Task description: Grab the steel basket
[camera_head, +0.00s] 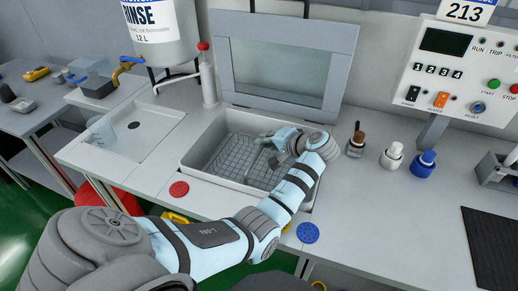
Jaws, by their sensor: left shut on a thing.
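The steel basket (232,156) is a grey wire mesh basket inside the pale rectangular basin (186,161) in the middle of the bench. My left arm reaches in from the lower left and bends over the basin's right side. My left gripper (268,148) is at the right part of the basket, shut on it. The wrist and arm hide the basket's right end and part of the basin rim. The fingertips are small and hard to make out. My right gripper is out of view.
A framed panel (283,62) rises behind the basin. Small bottles, including a blue-capped one (424,164), stand right. A control box (455,70) is at back right. A drain tray (140,122) lies left.

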